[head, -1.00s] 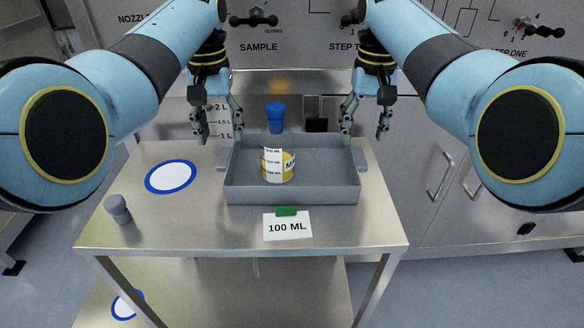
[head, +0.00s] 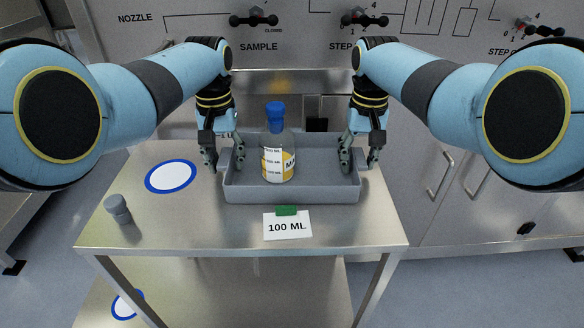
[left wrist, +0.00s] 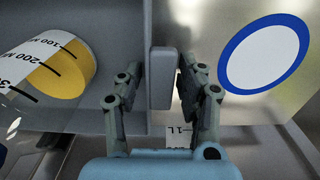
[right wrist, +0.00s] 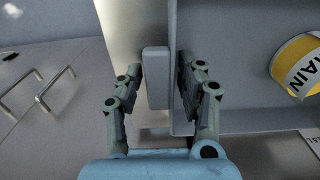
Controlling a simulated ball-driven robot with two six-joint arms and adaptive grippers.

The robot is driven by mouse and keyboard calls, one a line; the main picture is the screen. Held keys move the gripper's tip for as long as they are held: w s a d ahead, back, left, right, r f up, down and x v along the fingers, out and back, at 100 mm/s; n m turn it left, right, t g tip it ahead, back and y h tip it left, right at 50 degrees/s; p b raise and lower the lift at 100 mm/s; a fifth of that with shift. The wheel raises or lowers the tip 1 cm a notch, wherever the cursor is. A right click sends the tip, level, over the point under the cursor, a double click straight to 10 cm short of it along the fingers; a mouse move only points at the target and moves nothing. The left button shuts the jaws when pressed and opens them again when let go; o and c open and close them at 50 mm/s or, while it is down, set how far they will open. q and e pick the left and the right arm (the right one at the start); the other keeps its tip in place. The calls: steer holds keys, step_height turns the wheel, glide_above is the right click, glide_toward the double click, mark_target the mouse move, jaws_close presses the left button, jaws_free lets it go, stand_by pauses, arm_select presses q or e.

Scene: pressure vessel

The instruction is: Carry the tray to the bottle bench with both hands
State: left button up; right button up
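The grey tray (head: 291,190) lies on a steel table. A clear bottle (head: 278,150) with a blue cap and yellow label stands in it, left of its middle. My left gripper (head: 224,162) is lowered at the tray's left end; in the left wrist view its open fingers lie either side of the left handle (left wrist: 163,78), with gaps. My right gripper (head: 360,160) is likewise at the right end; in the right wrist view its open fingers lie either side of the right handle (right wrist: 157,76). Neither is closed on it. I cannot tell which surface is the bottle bench.
The steel table (head: 190,225) also bears a blue-ringed white disc (head: 171,176), a grey knob-like piece (head: 118,208) and a "100 ML" card (head: 287,226) in front of the tray. A cabinet with handles (head: 440,175) and a labelled panel (head: 300,25) stand behind.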

arm_select(q)
jaws_close()
arm_select(e)
jaws_close()
arm_select(q)
steer(key=shift+a+r, duration=0.1)
steer(key=shift+r, duration=0.05)
arm_select(e)
steer(key=shift+d+r, duration=0.1)
steer(key=shift+r, duration=0.05)
